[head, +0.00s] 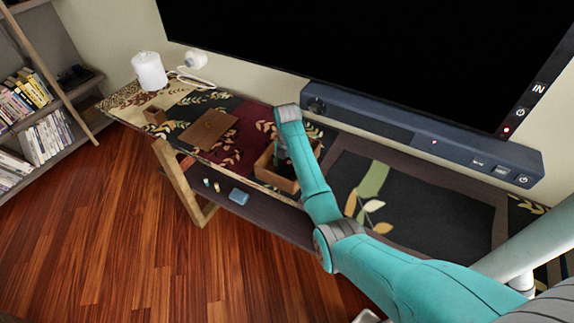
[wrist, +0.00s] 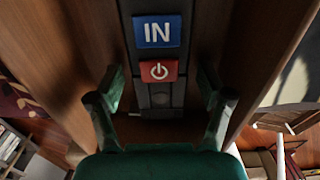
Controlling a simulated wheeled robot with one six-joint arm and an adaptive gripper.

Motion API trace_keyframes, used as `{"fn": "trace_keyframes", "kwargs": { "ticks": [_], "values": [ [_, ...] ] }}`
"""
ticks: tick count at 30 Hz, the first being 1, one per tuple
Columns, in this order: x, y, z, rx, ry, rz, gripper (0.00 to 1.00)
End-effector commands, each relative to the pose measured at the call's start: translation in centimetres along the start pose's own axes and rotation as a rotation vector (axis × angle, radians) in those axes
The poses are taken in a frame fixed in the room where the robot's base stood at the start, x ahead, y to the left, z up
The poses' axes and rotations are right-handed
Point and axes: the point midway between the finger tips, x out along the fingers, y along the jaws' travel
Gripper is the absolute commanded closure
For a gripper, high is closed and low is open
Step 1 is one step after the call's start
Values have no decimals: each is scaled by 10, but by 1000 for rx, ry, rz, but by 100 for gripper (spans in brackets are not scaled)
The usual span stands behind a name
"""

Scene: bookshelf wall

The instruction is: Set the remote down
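The remote (wrist: 158,52) shows in the wrist view as a dark bar with a blue IN button and a red power button. It lies inside a brown wooden box, whose wall (wrist: 255,50) rises beside it. My gripper (wrist: 160,82) has its two green fingers apart, one on each side of the remote's near part. A gap shows between each finger and the remote. In the head view my gripper (head: 281,157) reaches down into the open wooden box (head: 275,181) on the patterned console table. The remote cannot be made out there.
A brown flat item (head: 209,129), a small wooden block (head: 154,115) and a white candle-like cylinder (head: 149,71) stand on the table's left part. A dark soundbar (head: 420,135) runs along the back under the screen. The patterned surface (head: 420,205) right of my arm looks clear.

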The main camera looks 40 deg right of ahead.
Motion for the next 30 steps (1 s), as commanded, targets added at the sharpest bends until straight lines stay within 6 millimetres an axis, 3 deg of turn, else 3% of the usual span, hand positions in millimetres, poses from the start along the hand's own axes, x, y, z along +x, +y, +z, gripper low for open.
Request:
{"fn": "trace_keyframes", "kwargs": {
  "ticks": [8, 21, 30],
  "values": [
    [-9, 1, 0, 0, -2, 2, 21],
    [-70, 0, 0, 0, -1, 1, 21],
    [-78, 0, 0, 0, 0, 0, 21]
  ]
}}
